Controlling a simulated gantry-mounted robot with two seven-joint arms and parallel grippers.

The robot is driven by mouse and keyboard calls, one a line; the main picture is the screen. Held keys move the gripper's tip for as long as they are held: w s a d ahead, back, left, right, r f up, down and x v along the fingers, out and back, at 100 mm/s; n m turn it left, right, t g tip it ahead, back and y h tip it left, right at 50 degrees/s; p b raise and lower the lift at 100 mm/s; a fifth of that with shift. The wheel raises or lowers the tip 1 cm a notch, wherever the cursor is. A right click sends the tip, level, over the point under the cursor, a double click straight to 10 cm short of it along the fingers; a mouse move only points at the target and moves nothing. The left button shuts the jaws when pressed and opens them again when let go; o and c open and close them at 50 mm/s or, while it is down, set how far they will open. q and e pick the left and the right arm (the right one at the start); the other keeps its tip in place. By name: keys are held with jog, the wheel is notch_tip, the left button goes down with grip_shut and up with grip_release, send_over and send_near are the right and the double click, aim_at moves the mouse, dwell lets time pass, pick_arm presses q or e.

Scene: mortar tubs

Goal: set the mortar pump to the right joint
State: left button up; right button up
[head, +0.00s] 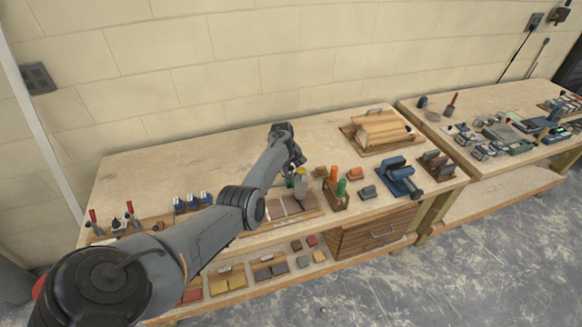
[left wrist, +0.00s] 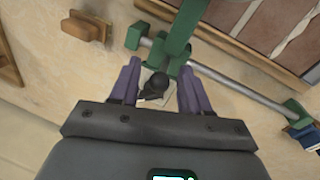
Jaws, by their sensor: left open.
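The mortar pump seems to be the pale olive bottle (head: 300,187) standing at the back edge of the tile board. In the left wrist view its black top (left wrist: 157,84) shows from above on a pale square body. My left gripper (head: 297,166) is just above it. In the left wrist view the open fingers (left wrist: 159,72) stand on either side of the black top, with gaps showing. The tile board (head: 316,212) has brown tiles with pale joints; part of it shows in the left wrist view (left wrist: 225,17). My right gripper is out of view.
A green clamp with a grey bar (left wrist: 225,86) lies along the board, close to the fingers. A wooden holder (head: 337,200) with orange and green tools stands right of the bottle. A blue tool (head: 398,178) and a tray of rolls (head: 380,130) are farther right. The bench behind is clear.

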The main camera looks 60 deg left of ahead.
pick_arm(q)
jog(key=shift+s+r, duration=0.1)
jog(key=shift+r, duration=0.45)
notch_tip(320, 180, up, 10)
jog(key=s+p, duration=0.1)
jog(key=s, duration=0.1)
jog(key=shift+f+p, duration=0.25)
jog(key=shift+p, duration=0.15)
